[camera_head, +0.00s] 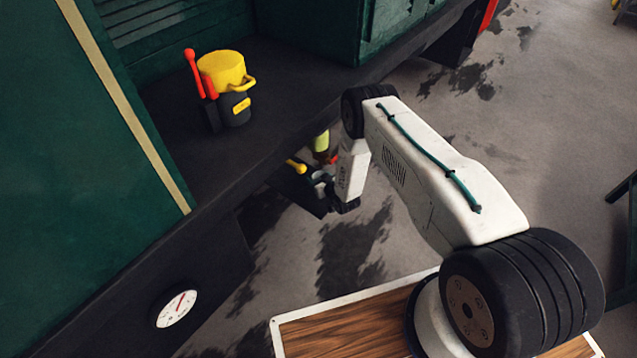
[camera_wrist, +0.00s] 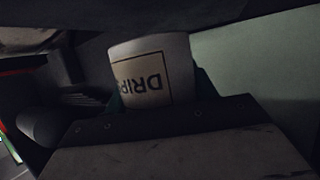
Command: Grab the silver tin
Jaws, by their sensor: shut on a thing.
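A pale silver-grey tin (camera_wrist: 178,52) with a beige label reading "DRIP", upside down in the picture, stands between the jaws in the wrist view. My gripper (camera_wrist: 158,92) is shut on it, with dark teal finger parts at its left and right sides. The lower part of the tin is hidden behind the gripper body. In the head view my gripper (camera_head: 325,183) is low beside the dark step under the tram's platform edge. The tin is too small and covered there to make out clearly.
A yellow-green cylinder (camera_head: 321,142) and a yellow knob (camera_head: 297,166) are close to my gripper. A round gauge (camera_head: 177,308) is on the tram side. Open paving lies right.

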